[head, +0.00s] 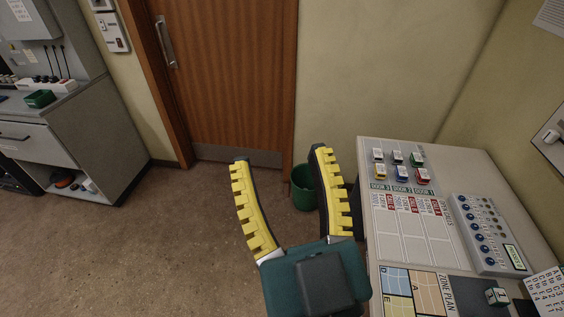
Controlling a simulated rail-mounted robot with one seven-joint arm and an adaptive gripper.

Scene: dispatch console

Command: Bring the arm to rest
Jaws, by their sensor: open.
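My gripper (282,160) shows in the lower middle of the head view. Its two yellow-toothed fingers are spread wide apart, with nothing between them. It hangs over the floor to the left of the dispatch console (398,247). The right finger is close to the console's left edge in the picture; I cannot tell the true gap. The rest of the arm is mostly out of view.
The console bears several small coloured blocks (398,157), a knob panel (480,232) and a zone plan (412,290). A green bin (303,192) stands behind the right finger. A grey cabinet (95,130) is at left, a wooden door (230,70) behind. The left floor is clear.

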